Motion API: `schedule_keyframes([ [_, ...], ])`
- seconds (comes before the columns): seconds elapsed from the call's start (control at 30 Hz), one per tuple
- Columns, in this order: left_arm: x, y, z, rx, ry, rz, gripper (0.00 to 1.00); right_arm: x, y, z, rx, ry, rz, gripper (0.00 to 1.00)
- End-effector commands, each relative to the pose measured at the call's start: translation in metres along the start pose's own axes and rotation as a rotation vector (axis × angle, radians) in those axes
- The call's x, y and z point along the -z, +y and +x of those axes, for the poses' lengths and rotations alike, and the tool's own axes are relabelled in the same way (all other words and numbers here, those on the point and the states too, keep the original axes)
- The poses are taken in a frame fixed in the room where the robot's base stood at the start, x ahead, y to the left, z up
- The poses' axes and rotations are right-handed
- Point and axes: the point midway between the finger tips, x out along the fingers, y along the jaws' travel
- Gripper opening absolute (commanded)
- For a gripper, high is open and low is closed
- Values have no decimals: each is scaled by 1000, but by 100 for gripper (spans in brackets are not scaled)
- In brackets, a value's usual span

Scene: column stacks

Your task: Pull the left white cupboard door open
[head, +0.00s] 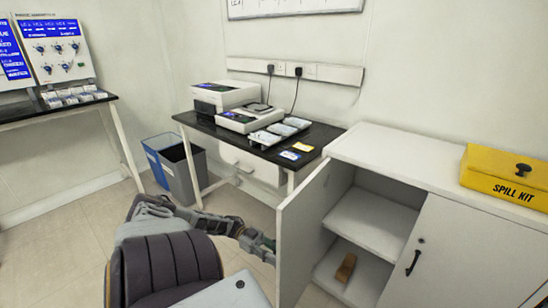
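The white cupboard (465,235) stands at the right. Its left door (303,235) is swung well open towards me, with its inner face in view and its outer face and handle hidden. My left gripper (262,246) is at the door's free edge, on the outer side. Its fingertips seem to pass behind the edge, so I cannot tell whether they are open or shut on the handle. The right door (470,265) is closed, with a black handle (414,263). My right gripper is not in view.
Inside the cupboard are a shelf (375,222) and a brown block (346,267) low down. A yellow spill kit box (505,178) sits on top. A black-topped table (325,133) with devices and trays stands behind. Bins (183,172) stand beneath its left end. Floor at the left is clear.

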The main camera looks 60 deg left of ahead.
Motion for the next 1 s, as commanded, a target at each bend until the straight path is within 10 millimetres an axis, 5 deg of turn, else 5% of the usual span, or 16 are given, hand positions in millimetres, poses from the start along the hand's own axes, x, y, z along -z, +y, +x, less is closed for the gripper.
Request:
schedule_keyframes([
  [0.47,-3,1,-4,1,-4,-1,31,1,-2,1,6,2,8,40],
  [1.0,-3,1,-50,3,-5,-1,31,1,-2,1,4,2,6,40],
])
